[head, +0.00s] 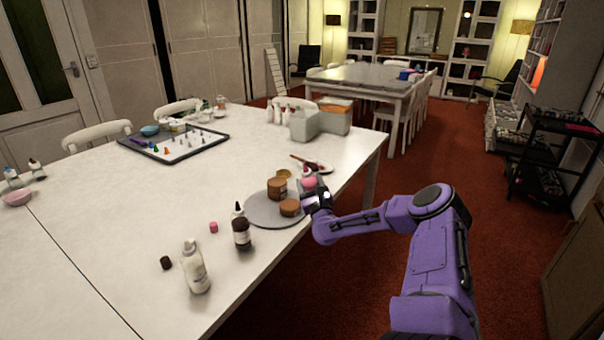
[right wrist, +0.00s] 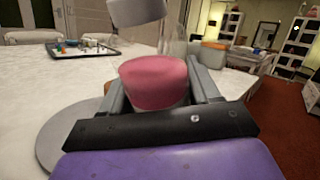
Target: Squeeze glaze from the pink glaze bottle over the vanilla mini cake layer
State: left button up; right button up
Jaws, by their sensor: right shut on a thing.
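My right gripper (head: 312,190) is shut on the pink glaze bottle (head: 309,182), at the right edge of the grey turntable (head: 262,217). In the right wrist view the pink bottle (right wrist: 152,82) sits between the fingers, with a clear part above the pink; its nozzle cannot be made out. Two brown cake layers stand on the turntable: a taller one (head: 277,188) at the back and a smaller one (head: 290,208) nearer the gripper. I cannot tell by colour which is vanilla. My left gripper is not in view.
A dark brown bottle (head: 241,232) and a white bottle (head: 195,268) stand left of the turntable. A pink cap (head: 213,227) and a dark cap (head: 165,263) lie nearby. A grey caddy (head: 309,125) and a tray (head: 150,146) are farther back. The table's middle is clear.

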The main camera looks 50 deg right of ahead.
jog(key=shift+w+d+h, duration=0.15)
jog(key=shift+d+h, duration=0.15)
jog(key=shift+h, duration=0.1)
jog(key=w+d+r+n+h+b, duration=0.1)
jog(key=w+d+r+n+b, duration=0.25)
jog(key=n, duration=1.05)
jog(key=w+d+r+n+b, duration=0.2)
jog(key=w+d+r+n, duration=0.25)
jog(key=n, duration=0.85)
jog(key=w+a+g+b, duration=0.2)
jog(key=w+a, duration=0.1)
jog(key=w, duration=0.5)
notch_tip(320, 180, down, 4)
jog(key=b, duration=0.3)
jog(key=shift+s+n, duration=0.1)
jog(key=shift+n, duration=0.2)
